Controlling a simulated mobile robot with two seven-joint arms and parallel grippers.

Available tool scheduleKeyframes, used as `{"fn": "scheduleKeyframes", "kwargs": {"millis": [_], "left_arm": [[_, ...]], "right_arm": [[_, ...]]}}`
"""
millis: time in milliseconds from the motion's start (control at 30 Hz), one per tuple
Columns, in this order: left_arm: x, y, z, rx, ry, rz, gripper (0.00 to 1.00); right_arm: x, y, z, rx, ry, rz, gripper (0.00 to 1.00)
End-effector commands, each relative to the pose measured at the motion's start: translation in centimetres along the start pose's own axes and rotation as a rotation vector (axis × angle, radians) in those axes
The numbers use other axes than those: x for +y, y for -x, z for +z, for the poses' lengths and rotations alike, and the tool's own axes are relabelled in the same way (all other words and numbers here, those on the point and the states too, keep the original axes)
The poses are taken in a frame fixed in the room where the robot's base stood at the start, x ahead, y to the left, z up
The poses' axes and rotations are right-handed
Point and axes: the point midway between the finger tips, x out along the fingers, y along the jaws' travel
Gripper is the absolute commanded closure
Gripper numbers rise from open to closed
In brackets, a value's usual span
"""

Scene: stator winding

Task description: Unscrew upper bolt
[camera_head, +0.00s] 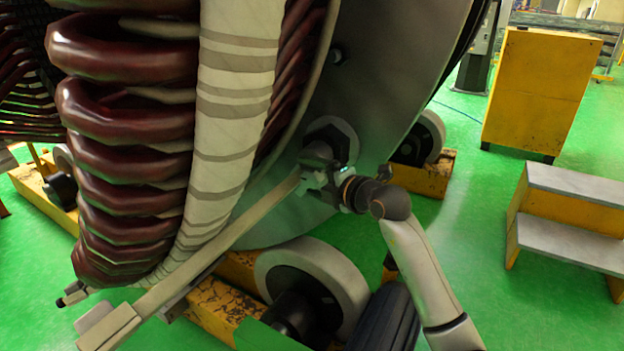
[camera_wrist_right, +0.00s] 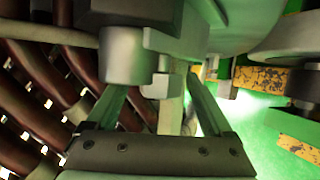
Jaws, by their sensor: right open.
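A long pale bar (camera_head: 225,235) slants from the metal disc down to the lower left. At its upper end are grey metal fittings, where I take the upper bolt to be; the gripper partly hides it in the head view. In the right wrist view a small grey bolt-like part (camera_wrist_right: 164,84) hangs beside a thick grey cylinder (camera_wrist_right: 124,55). My right gripper (camera_head: 312,181) is at the bar's upper end. Its two fingers (camera_wrist_right: 158,88) stand apart, open, with the bolt-like part between them; contact cannot be told.
Dark red coils (camera_head: 130,125) and a cream wrapped band (camera_head: 235,100) fill the left. The large metal disc (camera_head: 385,75) stands behind my right gripper. A grey roller (camera_head: 335,275) is below. Grey-topped steps (camera_head: 570,195) and a yellow cabinet (camera_head: 540,90) stand right, with green floor between.

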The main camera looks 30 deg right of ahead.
Motion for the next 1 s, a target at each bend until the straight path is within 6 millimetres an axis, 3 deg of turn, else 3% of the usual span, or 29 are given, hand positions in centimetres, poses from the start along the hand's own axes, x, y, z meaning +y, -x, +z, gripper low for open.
{"fn": "scheduleKeyframes", "kwargs": {"millis": [300,1000], "left_arm": [[-0.05,-0.01,-0.15,0.005,-0.002,-0.001,1.0],[-0.05,-0.01,-0.1,0.004,-0.002,-0.001,1.0]], "right_arm": [[-0.03,-0.18,-0.04,0.001,0.0,-0.001,0.17],[-0.04,-0.15,-0.05,0.001,0.0,-0.001,0.95]]}}
